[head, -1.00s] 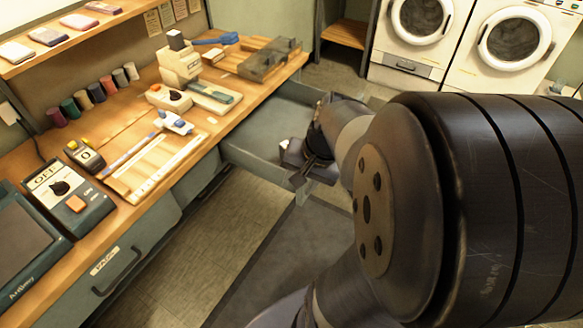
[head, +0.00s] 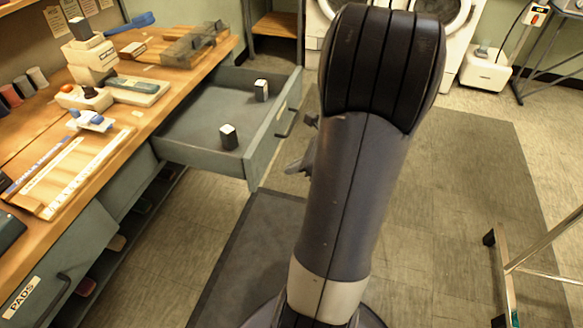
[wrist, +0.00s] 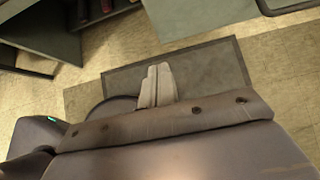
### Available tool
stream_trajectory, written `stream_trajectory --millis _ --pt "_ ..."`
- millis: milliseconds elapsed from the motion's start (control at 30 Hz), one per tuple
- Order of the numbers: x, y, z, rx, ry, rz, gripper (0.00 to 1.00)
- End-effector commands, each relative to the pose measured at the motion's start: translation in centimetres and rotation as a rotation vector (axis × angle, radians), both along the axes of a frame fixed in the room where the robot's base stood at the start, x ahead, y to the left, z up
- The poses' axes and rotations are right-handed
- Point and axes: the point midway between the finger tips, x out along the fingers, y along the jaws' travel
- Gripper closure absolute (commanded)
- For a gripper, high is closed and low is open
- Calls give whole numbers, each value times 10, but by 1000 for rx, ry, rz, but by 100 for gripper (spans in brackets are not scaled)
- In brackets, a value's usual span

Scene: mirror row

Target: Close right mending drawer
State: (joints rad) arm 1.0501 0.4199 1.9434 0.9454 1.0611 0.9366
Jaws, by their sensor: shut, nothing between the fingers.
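The right mending drawer (head: 190,128) is grey-green and stands pulled well out from under the wooden bench in the head view. Two small dark blocks with white tops, one nearer (head: 229,138) and one farther (head: 261,91), stand upright inside it. My gripper (head: 301,160) shows partly in the head view, just right of the drawer front and apart from it in the picture; my arm hides much of it. In the wrist view my gripper (wrist: 158,82) has its fingers together, empty, over the floor mat. A grey-green panel lies at the top there; I cannot tell if it is this drawer.
The bench top (head: 130,120) holds a ruler board, a small press and other tools. A drawer labelled PADS (head: 35,290) is at lower left. A dark mat (head: 255,255) lies on the floor. A metal stand leg (head: 505,265) is at right, with open floor between.

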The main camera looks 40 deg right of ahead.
Motion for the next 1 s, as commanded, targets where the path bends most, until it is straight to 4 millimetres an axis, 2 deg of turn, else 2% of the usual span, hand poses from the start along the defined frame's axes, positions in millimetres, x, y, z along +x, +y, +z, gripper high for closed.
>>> stream_trajectory --millis 33,300,600,1000 --pt "7 5 -11 3 1 6 100" --pt "42 28 -54 0 2 7 100" --pt "71 44 -49 -2 0 5 100" --pt "76 47 -49 -2 0 2 100"
